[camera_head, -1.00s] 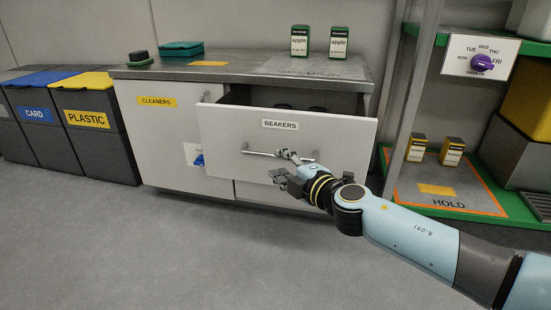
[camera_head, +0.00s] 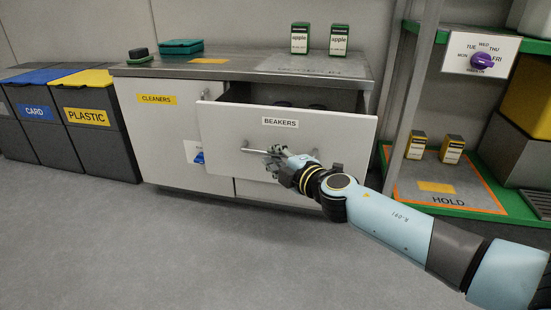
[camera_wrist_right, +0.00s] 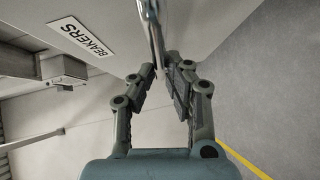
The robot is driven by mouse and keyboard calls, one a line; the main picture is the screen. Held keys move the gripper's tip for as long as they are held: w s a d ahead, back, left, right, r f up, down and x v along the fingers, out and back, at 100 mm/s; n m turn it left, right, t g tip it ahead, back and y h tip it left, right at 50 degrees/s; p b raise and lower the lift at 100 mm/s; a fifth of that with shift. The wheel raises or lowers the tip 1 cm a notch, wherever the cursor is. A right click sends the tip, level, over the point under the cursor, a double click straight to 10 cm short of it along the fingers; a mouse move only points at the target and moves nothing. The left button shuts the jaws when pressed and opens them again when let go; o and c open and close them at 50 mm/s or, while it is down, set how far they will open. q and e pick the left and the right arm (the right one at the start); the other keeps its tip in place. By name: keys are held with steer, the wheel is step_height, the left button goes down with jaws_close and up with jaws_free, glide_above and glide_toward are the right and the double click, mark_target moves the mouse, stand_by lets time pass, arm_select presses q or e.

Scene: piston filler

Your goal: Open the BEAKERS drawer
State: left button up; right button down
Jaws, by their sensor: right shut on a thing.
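The BEAKERS drawer (camera_head: 225,125) stands partly open, its pale front pulled out from the cabinet. Dark round shapes show inside it. Its horizontal bar handle (camera_head: 252,150) is below the label. My right gripper (camera_head: 272,158) is at the handle, shut on the bar. In the right wrist view the handle (camera_wrist_right: 156,38) runs between the two fingers of the gripper (camera_wrist_right: 160,82), and the BEAKERS label (camera_wrist_right: 82,38) shows at the upper left. The fingers hide part of the handle. My left gripper is not in view.
The CLEANERS door (camera_head: 160,130) is left of the drawer. Bins (camera_head: 95,125) stand further left. A shelf post (camera_head: 405,100) and green-edged HOLD shelf (camera_head: 455,200) are close on the right. The grey floor (camera_head: 180,245) in front is clear.

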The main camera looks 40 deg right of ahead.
steer(key=shift+s+f, duration=0.15)
steer(key=shift+f, duration=0.2)
steer(key=s+a, duration=0.3)
steer(key=shift+s+a+f, duration=0.1)
steer(key=shift+a+f, duration=0.05)
steer(key=shift+a, duration=0.15)
steer(key=c, duration=1.4)
jaws_free()
steer(key=shift+r, duration=0.2)
